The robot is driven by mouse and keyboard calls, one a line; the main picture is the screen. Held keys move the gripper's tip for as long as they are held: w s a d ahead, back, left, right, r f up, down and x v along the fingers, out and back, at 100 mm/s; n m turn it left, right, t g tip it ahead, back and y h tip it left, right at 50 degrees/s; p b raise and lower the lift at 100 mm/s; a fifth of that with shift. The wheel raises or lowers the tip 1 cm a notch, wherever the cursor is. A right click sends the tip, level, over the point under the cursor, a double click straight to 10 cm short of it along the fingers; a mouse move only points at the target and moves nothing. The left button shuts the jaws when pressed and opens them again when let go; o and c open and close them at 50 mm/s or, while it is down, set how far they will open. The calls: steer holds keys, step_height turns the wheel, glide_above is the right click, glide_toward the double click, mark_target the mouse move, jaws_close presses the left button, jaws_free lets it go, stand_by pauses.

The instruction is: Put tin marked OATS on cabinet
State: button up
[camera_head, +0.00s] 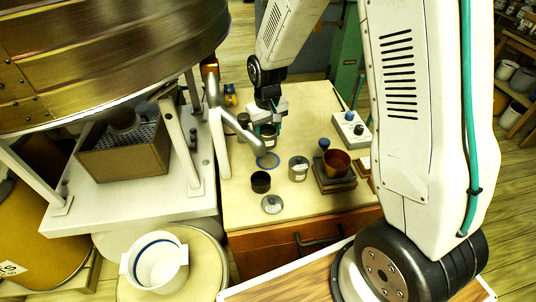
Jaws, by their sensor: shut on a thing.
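My gripper (268,122) is shut on a small grey tin (268,141), over the cabinet top behind the blue ring. The tin looks upright; its label is too small to read, and I cannot tell whether its base touches the top. The cabinet (240,214) has a pale top and a wooden drawer front with a dark handle. A blue ring marking (267,160) lies on the top just in front of the held tin. A second grey tin (298,170), with a pale label I cannot read, stands to the right of the ring.
A black cup (260,182) and a round grey lid (272,204) are near the front. A brown bowl (337,162) sits on a dark stack at right, near a white box with blue knobs (351,129). A metal pipe (236,124) reaches in from the left.

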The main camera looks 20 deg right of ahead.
step_height(320, 180, down, 8)
steer(key=shift+r, duration=0.1)
stand_by(0.4)
steer(key=o, duration=1.2)
steer(key=shift+c, duration=0.2)
